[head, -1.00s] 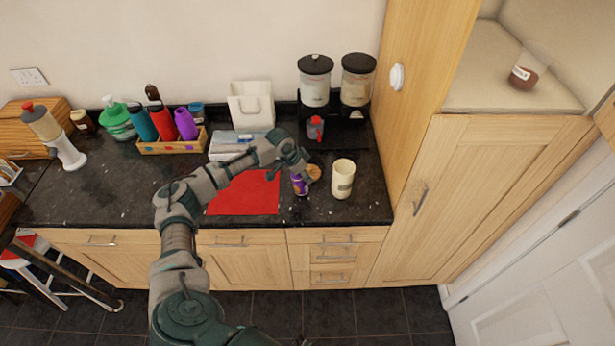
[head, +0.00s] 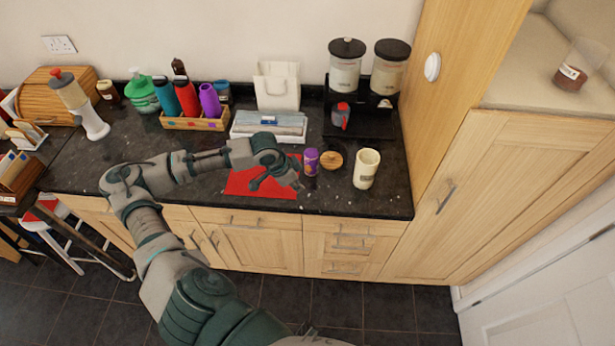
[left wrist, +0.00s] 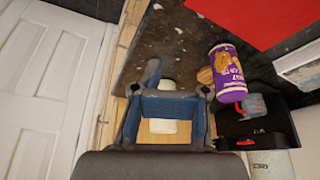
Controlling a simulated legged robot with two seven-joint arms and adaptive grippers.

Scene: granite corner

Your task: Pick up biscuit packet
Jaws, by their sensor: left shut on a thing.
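The biscuit packet (head: 311,162) is a small purple tube with a lighter top. It stands upright on the dark counter, just right of the red mat (head: 240,184). In the left wrist view the packet (left wrist: 227,72) shows a biscuit picture and lies outside the jaws, to their right. My left gripper (head: 288,177) is low over the mat's right side, left of the packet and apart from it.
Behind are a black stand (head: 360,125), a paper stack (head: 268,127) and a bottle crate (head: 195,123). A tall cupboard (head: 480,190) bounds the right.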

